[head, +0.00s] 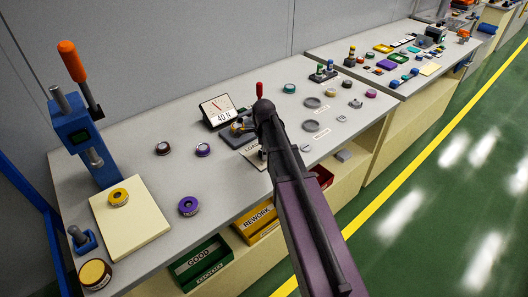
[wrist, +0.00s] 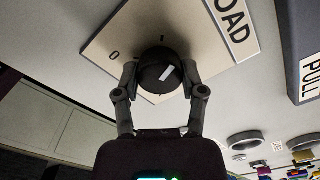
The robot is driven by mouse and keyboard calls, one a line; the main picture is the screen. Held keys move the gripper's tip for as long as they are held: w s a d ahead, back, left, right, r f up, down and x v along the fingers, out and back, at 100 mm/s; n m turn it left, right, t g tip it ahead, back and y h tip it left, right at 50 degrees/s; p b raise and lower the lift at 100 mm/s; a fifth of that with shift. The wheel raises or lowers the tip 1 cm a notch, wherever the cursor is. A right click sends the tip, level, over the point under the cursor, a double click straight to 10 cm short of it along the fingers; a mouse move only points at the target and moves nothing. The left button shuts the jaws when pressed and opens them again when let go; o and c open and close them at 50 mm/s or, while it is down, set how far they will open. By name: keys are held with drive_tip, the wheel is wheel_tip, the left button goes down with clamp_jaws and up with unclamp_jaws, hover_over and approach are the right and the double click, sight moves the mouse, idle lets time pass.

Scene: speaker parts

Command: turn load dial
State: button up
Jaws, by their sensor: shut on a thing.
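The load dial (wrist: 154,80) is a round black knob with a white pointer mark, on a beige plate (wrist: 105,38) in the wrist view. The pointer slants to the upper right. A "0" is printed on the plate left of the dial, and a "LOAD" label (wrist: 236,22) lies to the upper right. My gripper (wrist: 160,72) is shut on the dial, one finger on each side. In the head view my arm hides the dial and the fingers. A gauge (head: 220,110) reading 40 N stands on the bench just left of my arm.
A blue press (head: 80,140) with an orange-tipped lever stands at the bench's left end. Small round parts lie around, including a purple ring (head: 188,206). Green (head: 200,262) and yellow (head: 258,220) bins sit below the front edge. A dark block labelled "PULL" (wrist: 300,45) stands right of the dial.

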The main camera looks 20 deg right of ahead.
drive_tip(key=shift+s+m, duration=0.1)
drive_tip(key=shift+m, duration=0.2)
drive_tip(key=o, duration=1.1)
drive_tip(key=shift+o, duration=0.2)
